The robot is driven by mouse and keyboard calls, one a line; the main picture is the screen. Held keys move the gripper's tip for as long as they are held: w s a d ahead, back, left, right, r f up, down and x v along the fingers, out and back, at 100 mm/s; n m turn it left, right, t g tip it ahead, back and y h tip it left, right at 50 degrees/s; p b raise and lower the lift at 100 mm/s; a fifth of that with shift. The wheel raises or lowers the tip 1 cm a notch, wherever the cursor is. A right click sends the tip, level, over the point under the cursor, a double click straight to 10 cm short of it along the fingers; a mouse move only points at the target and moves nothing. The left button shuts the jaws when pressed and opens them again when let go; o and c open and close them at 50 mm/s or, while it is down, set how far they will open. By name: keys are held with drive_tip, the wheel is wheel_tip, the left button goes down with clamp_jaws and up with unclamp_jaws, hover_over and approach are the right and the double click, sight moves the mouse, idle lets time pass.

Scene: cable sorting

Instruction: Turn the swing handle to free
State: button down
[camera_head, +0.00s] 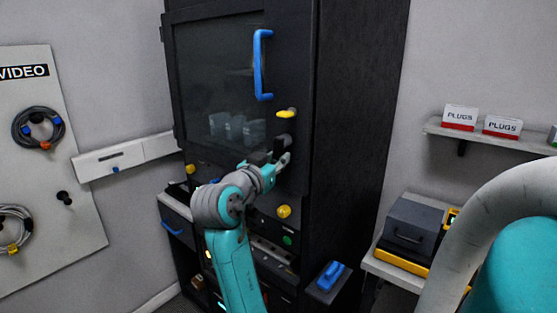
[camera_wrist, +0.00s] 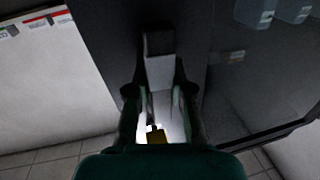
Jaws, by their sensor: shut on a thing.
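The swing handle (camera_wrist: 160,68) is a dark grey bar with a lighter lower part. It stands between my fingers in the wrist view, against the dark cabinet front. My gripper (camera_wrist: 160,102) is shut on it. In the head view my gripper (camera_head: 281,160) is at the right edge of the glass door (camera_head: 215,75), just below a dark stub (camera_head: 284,140) of the handle. My fingers hide much of the handle, so I cannot tell its exact angle. The door looks shut.
A blue door handle (camera_head: 258,65) and a yellow latch (camera_head: 286,114) are above my gripper. A yellow knob (camera_head: 284,211) is below it.

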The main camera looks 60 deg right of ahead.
sight(274, 134)
drive_tip(key=w+m, duration=0.1)
drive_tip(key=m, duration=0.2)
drive_tip(key=r+m+g, duration=0.1)
drive_tip(key=m, duration=0.2)
drive_tip(key=w+m+h, duration=0.1)
drive_tip(key=m, duration=0.2)
drive_tip(key=shift+w+d+r, duration=0.15)
drive_tip(key=shift+w+d, duration=0.2)
drive_tip(key=m, duration=0.2)
drive_tip(key=r+m+g, duration=0.1)
drive_tip(key=m+g, duration=0.1)
drive_tip(key=m, duration=0.1)
drive_tip(key=shift+w+d+r+m+h, duration=0.1)
drive_tip(key=shift+w+r+m+h, duration=0.1)
drive_tip(key=shift+w+m+h, duration=0.15)
drive_tip(key=shift+w+r+m+g, duration=0.1)
drive_tip(key=shift+r+m+g, duration=0.25)
drive_tip(key=shift+m, duration=0.85)
drive_tip(key=shift+r+m+g, duration=0.25)
drive_tip(key=shift+r+m, duration=0.05)
drive_tip(key=shift+m, duration=0.85)
drive_tip(key=c, duration=1)
unclamp_jaws()
drive_tip(key=v, duration=1.2)
drive_tip(key=shift+r, duration=0.15)
